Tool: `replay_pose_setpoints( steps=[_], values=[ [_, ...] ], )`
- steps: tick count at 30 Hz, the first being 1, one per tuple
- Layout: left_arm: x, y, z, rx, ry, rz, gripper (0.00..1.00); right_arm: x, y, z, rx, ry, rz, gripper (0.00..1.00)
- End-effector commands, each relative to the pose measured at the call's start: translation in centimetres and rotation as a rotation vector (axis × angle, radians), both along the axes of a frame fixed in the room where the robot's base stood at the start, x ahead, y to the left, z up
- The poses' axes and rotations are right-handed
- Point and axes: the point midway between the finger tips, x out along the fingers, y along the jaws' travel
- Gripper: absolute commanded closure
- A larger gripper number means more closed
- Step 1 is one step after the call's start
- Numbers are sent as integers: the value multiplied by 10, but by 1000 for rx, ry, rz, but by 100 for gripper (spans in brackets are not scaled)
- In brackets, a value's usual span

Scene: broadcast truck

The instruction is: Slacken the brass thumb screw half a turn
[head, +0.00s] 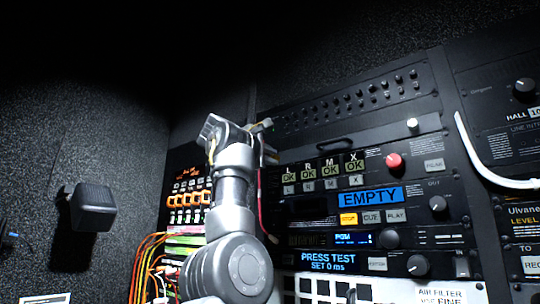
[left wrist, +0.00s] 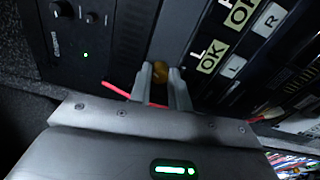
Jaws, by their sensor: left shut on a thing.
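The brass thumb screw (left wrist: 159,70) shows in the left wrist view as a small brownish-gold knob on the rack panel, between the fingertips of my left gripper (left wrist: 161,84). The two grey fingers are shut on it, one at each side. In the head view my left gripper (head: 264,135) is at the left edge of the rack, beside the row of OK tiles. There the screw cannot be made out, and my wrist hides part of the panel. My right gripper is in neither view.
A red cable (left wrist: 117,92) runs close by the fingers. The rack has OK tiles (head: 323,170), a red knob (head: 394,160) and a blue EMPTY display (head: 370,198). Orange cables (head: 143,262) hang at lower left. A dark box (head: 92,208) is on the left wall.

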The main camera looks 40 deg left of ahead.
Motion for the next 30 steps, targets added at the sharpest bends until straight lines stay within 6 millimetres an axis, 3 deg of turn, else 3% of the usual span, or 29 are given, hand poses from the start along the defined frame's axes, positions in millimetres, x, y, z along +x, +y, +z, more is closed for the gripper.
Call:
replay_pose_setpoints(
  steps=[12, 30],
  values=[
    [-1, 0, 2, -259, -7, 0, 100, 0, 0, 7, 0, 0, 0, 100],
    [0, 1, 0, -331, -7, 1, 100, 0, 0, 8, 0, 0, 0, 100]
  ],
)
